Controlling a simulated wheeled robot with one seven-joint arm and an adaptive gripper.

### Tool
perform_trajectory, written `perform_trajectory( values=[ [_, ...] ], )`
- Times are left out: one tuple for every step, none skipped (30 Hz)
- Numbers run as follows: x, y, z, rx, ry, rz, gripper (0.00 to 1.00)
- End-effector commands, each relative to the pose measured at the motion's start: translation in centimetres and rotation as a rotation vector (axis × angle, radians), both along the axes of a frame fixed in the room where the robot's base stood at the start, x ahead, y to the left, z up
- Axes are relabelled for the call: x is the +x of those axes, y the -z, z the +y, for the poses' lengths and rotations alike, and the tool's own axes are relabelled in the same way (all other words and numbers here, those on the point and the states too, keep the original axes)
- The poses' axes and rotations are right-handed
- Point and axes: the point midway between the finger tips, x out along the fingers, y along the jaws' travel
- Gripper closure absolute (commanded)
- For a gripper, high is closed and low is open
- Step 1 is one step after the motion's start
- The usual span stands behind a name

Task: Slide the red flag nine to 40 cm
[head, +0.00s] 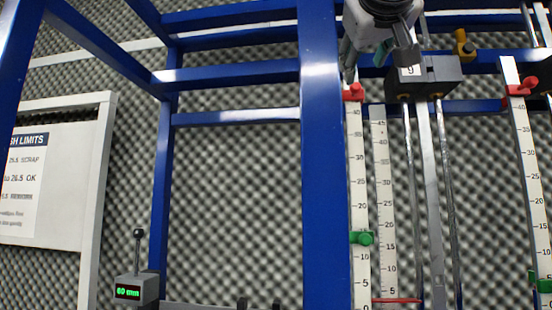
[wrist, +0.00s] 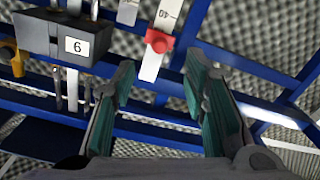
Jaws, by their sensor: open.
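The red flag (head: 354,92) sits near the top of a white scale (head: 358,180) left of the black block marked 9 (head: 411,72). It lies above the 40 mark. In the wrist view, which is upside down, the flag's red knob (wrist: 159,41) shows on the scale with the 40 beyond it. My gripper (wrist: 161,68) is open, one teal-padded finger on each side of the line to the knob. The knob appears just beyond the fingertips; contact is not visible. In the head view my gripper (head: 364,62) is just above the flag, partly covering the scale's top.
A green flag (head: 362,238) sits low on the same scale. A second scale (head: 384,200) and metal rods stand to its right. A blue post (head: 322,160) stands close on the left. Another scale with a red flag (head: 522,88) is at far right.

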Motion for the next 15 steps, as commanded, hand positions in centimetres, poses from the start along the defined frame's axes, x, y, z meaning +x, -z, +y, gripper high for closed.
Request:
perform_trajectory(
  values=[
    [1.1,0.0,-0.4,0.002,0.002,0.003,0.59],
    [1.7,0.0,-0.5,0.002,0.002,0.004,0.59],
    [2.5,0.0,-0.6,0.003,0.000,0.004,0.59],
    [3.1,0.0,-0.7,0.003,0.001,0.002,0.59],
    [3.6,0.0,-0.9,0.002,0.002,0.002,0.59],
    [4.4,0.0,-1.0,0.003,0.001,0.003,0.59],
    [5.0,0.0,-1.1,0.003,0.001,0.002,0.59],
    [5.5,0.0,-1.2,0.002,0.001,0.003,0.59],
    [6.2,0.0,-1.3,0.002,0.001,0.003,0.59],
    [6.7,0.0,-1.5,0.002,0.001,0.003,0.59],
    [7.2,0.0,-1.6,0.003,0.001,0.002,0.59],
    [7.7,0.0,-1.7,0.003,0.000,0.002,0.59],
    [8.1,0.0,-1.7,0.002,0.001,0.001,0.59],
    [8.5,0.0,-1.8,0.001,0.001,0.002,0.59],
    [8.9,0.0,-1.8,0.001,-0.001,0.001,0.59]
  ],
)
